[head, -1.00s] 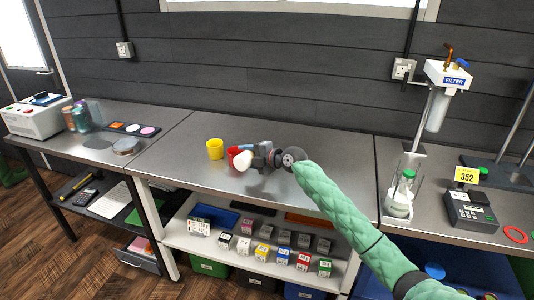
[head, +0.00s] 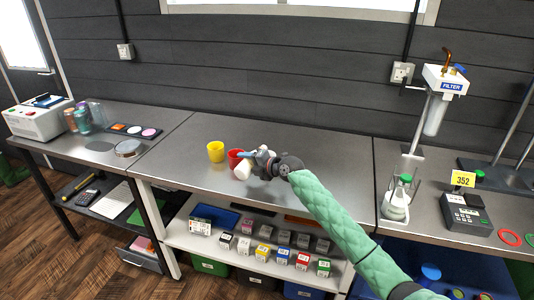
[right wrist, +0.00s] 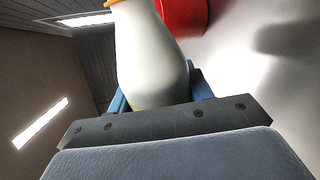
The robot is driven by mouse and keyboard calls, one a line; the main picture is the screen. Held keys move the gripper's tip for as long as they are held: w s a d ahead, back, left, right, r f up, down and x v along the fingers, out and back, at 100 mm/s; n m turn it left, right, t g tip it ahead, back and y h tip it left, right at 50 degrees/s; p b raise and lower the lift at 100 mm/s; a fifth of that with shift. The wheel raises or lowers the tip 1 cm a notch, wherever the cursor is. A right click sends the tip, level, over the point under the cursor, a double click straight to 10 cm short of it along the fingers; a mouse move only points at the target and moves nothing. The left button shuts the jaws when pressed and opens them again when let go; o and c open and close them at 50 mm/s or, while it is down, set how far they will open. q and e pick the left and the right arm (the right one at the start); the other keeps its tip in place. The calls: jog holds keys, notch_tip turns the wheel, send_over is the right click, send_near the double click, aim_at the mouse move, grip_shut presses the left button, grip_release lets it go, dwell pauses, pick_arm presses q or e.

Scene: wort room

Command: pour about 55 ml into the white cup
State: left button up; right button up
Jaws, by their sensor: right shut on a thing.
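My right gripper (head: 256,163) is shut on a white, rounded vessel (head: 243,171), held at the front of the middle table's back half. In the right wrist view the vessel (right wrist: 148,55) stands between the blue fingers, with an orange-yellow rim or band at its top edge. A red cup (head: 234,155) is just behind the vessel, partly hidden by it and the gripper; it also shows in the right wrist view (right wrist: 184,14). A yellow cup (head: 216,151) stands to its left. I make out no separate white cup; the gripper may hide one. My left gripper is out of view.
The steel table (head: 330,165) is clear behind and right of my arm. Small boxes (head: 282,256) fill the shelf below. Bottles (head: 82,118) stand at left.

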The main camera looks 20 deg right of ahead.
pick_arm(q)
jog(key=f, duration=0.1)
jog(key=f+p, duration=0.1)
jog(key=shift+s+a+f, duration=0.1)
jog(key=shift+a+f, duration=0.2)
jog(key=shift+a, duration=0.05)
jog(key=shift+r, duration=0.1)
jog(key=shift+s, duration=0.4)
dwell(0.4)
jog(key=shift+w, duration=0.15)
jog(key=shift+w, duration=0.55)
